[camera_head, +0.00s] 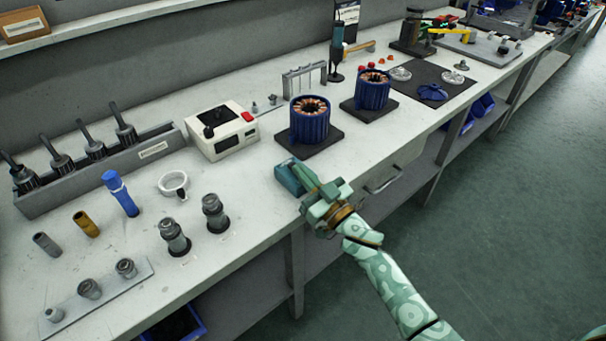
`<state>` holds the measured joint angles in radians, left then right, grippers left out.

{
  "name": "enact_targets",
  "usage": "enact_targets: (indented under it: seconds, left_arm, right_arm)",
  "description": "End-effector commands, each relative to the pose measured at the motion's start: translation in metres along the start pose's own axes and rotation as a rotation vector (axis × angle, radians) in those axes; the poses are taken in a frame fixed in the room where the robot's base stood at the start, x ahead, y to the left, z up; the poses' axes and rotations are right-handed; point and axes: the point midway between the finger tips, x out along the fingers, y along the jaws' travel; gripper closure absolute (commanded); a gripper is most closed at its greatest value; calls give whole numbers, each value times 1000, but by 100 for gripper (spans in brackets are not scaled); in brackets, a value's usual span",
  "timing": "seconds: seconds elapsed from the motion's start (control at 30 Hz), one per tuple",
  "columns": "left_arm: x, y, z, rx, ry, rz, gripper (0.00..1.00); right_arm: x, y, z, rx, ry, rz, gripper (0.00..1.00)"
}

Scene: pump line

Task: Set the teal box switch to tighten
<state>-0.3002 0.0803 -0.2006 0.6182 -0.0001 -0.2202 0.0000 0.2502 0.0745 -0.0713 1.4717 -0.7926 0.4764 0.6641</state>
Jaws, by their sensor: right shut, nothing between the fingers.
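The teal box (286,181) is small and dark teal. It sits at the front edge of the white bench, in front of the nearer blue wound stator. My right gripper (306,174) comes in from the lower right and is shut with nothing between its fingers. Its fingertips are over or against the right side of the box. I cannot tell whether they touch it. The box's switch and its marking are hidden behind the gripper or too small to read. My left gripper is not in view.
Two blue stators (309,122) stand on black plates behind the box. A white instrument box (221,132) with a red button is to the left. Grey fittings (174,237) and a blue cylinder (120,194) stand further left. The bench front between fittings and teal box is clear.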

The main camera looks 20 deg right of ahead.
Motion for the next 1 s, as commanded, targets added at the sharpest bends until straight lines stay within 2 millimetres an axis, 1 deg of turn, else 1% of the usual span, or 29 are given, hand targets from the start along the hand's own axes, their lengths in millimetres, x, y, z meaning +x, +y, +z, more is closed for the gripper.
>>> enact_targets:
  seconds: [0.07, 0.17, 0.27, 0.33, 0.4, 0.6, 0.7, 0.8, 1.0]
  left_arm:
    - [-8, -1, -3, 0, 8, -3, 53]
    - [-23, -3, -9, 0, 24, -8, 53]
    - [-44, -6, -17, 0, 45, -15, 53]
    - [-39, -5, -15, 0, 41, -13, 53]
    - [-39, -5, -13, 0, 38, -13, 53]
    - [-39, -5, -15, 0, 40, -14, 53]
    - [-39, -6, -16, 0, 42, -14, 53]
    - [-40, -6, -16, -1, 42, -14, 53]
    - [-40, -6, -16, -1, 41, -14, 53]
  right_arm:
    - [1, 1, -8, -2, -2, 0, 100]
    - [5, 3, -27, -4, 4, 1, 100]
    - [10, 6, -52, -5, 10, 1, 100]
    - [-10, 6, -36, -1, -1, 3, 100]
    - [-27, 6, -29, 1, -2, 4, 100]
    - [-66, 6, -19, -2, 0, 3, 100]
    - [-79, 6, -15, -2, 2, 3, 100]
    - [-86, 6, -14, -1, 4, 2, 100]
    - [-90, 6, -13, -2, 4, 2, 100]
